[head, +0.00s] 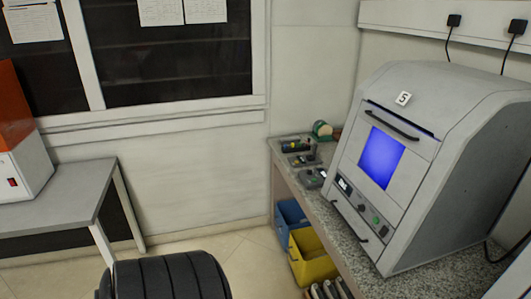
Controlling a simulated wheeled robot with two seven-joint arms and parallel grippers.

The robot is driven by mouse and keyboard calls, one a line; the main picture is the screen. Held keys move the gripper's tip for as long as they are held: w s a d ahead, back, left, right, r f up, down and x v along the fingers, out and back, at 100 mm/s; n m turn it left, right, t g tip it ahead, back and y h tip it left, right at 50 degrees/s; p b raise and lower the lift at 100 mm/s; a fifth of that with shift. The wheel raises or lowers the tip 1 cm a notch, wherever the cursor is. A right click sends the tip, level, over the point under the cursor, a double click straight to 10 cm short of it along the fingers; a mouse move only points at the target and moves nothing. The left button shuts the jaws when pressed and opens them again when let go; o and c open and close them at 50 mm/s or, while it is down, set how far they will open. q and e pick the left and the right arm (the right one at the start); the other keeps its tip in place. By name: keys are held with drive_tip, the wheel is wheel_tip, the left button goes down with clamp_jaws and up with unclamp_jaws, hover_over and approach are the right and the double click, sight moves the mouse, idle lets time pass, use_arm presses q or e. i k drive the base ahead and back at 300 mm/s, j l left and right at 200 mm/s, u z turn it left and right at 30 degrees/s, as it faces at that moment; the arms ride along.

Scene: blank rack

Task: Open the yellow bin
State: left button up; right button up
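The yellow bin (313,268) is low on the floor side, under the edge of the speckled counter, right of the picture's middle. A blue bin (290,216) is just behind it. The counter edge hides part of both bins. I cannot clearly tell how far the yellow bin is open. Neither of my grippers is in view.
The speckled counter (345,222) carries a grey machine (420,150) with a blue window, and small tools (300,155). A black ribbed rounded thing (168,277) is at the bottom. A grey table (60,198) stands left. Some tiled floor (250,250) is clear.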

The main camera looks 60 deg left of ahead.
sight(304, 244)
drive_tip(key=u, duration=1.65)
drive_tip(key=i+j+z, duration=0.15)
drive_tip(key=j+z, duration=0.25)
drive_tip(key=i+j+z, duration=0.15)
drive_tip(key=z, duration=0.25)
drive_tip(key=j+z, duration=0.4)
drive_tip(key=i+j, duration=0.05)
